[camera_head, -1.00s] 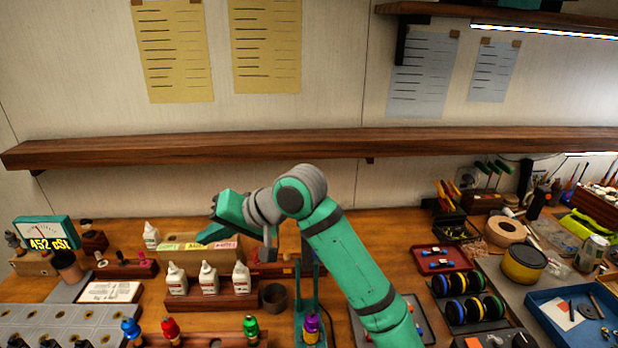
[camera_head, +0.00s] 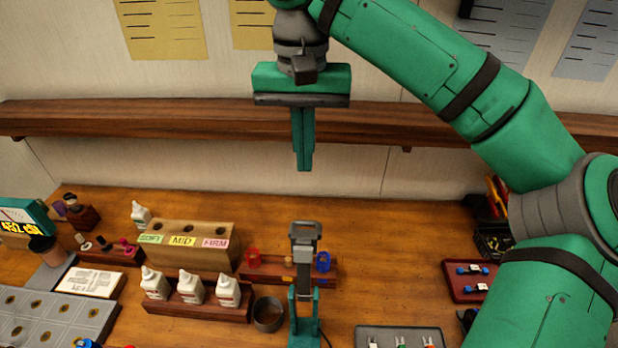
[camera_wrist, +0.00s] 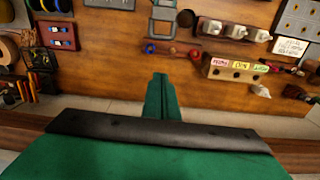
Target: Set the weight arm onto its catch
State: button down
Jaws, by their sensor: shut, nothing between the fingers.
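My gripper (camera_head: 304,167) hangs fingers-down above the back of the workbench, with its fingers together and empty. Its fingers also show in the wrist view (camera_wrist: 160,78). Below it in the head view stands a green stand (camera_head: 303,325) with an upright grey arm (camera_head: 304,262) that has a dark looped top. I take this to be the weight arm; it is apart from the gripper. The grey loop also shows at the top of the wrist view (camera_wrist: 162,27). I cannot make out the catch.
A brown block with SOFT, MID and FIRM labels (camera_head: 180,243) and a rack of white bottles (camera_head: 200,308) stand left of the stand. A low rack with red and blue pieces (camera_head: 262,272) is behind it. A wooden shelf (camera_head: 200,122) runs along the wall. A red tray (camera_head: 468,280) lies right.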

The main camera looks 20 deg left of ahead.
notch_tip(320, 180, down, 10)
jog(key=shift+s+d+r, duration=0.15)
jog(key=shift+s+r, duration=0.1)
jog(key=shift+s, duration=0.3)
jog(key=shift+s+d+r, duration=0.2)
jog(key=shift+s+r, duration=0.05)
jog(key=shift+s, duration=0.3)
jog(key=shift+s+d+r, duration=0.15)
jog(key=shift+s+r, duration=0.1)
jog(key=shift+s, duration=0.3)
jog(key=shift+s, duration=0.1)
